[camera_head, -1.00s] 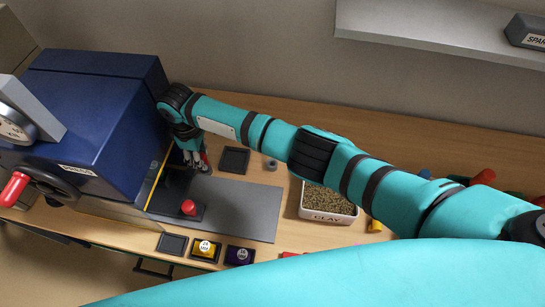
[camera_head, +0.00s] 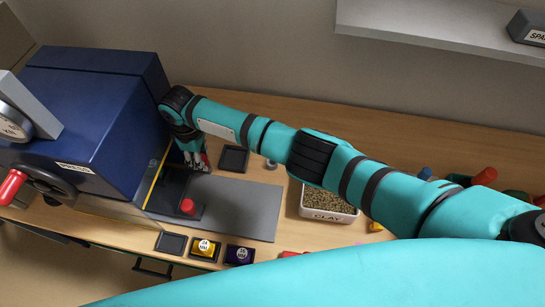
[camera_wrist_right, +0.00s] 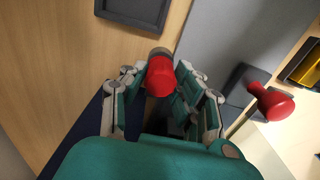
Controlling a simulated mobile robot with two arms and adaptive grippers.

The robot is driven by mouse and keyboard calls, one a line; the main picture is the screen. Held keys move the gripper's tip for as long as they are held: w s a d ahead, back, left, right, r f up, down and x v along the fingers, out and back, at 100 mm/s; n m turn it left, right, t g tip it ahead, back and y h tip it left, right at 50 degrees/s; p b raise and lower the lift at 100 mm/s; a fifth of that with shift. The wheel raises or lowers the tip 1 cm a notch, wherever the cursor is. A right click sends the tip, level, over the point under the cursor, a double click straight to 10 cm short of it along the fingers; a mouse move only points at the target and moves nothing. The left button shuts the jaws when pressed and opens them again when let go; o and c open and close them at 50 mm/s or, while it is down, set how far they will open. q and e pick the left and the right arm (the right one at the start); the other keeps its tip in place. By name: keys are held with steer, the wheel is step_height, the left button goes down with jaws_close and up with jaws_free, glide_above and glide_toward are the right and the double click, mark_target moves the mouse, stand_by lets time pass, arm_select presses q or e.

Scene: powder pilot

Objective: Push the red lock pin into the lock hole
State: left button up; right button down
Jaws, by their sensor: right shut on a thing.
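My right gripper (camera_head: 196,163) is beside the blue press, at the far edge of the grey mat. In the right wrist view, its fingers (camera_wrist_right: 163,95) are shut on a red piece with a grey end, which looks like the red lock pin (camera_wrist_right: 160,78). A little of its red shows at the fingers in the head view (camera_head: 205,158). I cannot make out the lock hole. A second red knob (camera_head: 187,206) stands on a dark base on the mat; it also shows in the right wrist view (camera_wrist_right: 272,102). My left gripper is not in view.
The blue press (camera_head: 95,115) with a red-handled wheel stands at the left. A dark square tray (camera_head: 234,159) and a small grey cylinder (camera_head: 271,163) lie beyond the mat (camera_head: 245,205). Small trays line the front edge.

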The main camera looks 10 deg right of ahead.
steer(key=shift+f+b, duration=0.4)
steer(key=shift+f, duration=0.3)
stand_by(0.3)
steer(key=c, duration=0.9)
jaws_free()
steer(key=shift+c, duration=1.4)
steer(key=shift+r, duration=0.15)
step_height(320, 180, up, 7)
steer(key=p, duration=0.7)
steer(key=shift+s, duration=0.1)
